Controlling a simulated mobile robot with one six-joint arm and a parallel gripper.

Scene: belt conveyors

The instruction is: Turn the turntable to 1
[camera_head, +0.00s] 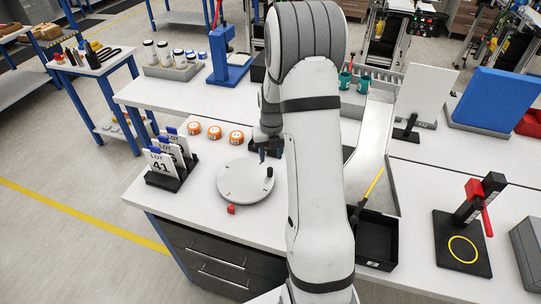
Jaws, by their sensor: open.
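The turntable (243,187) is a round light-grey disc lying on the white workbench, left of my arm. A small black knob (269,172) stands up near its right edge. A small red marker (231,210) sits on the bench at the disc's front edge. Any numbers on the disc are too small to read. My gripper (263,157) points down over the far right edge of the turntable, a little behind the black knob. It is open, and its fingers are dark and small in this view. I cannot tell whether they touch the disc. My arm hides the bench to the right.
Several orange-and-white discs (214,132) lie behind the turntable. A black rack with LOT cards (161,165) stands to its left. A black bin (377,240) is right of my arm, and a black stand with a red lever (474,205) is farther right. The bench front-left is clear.

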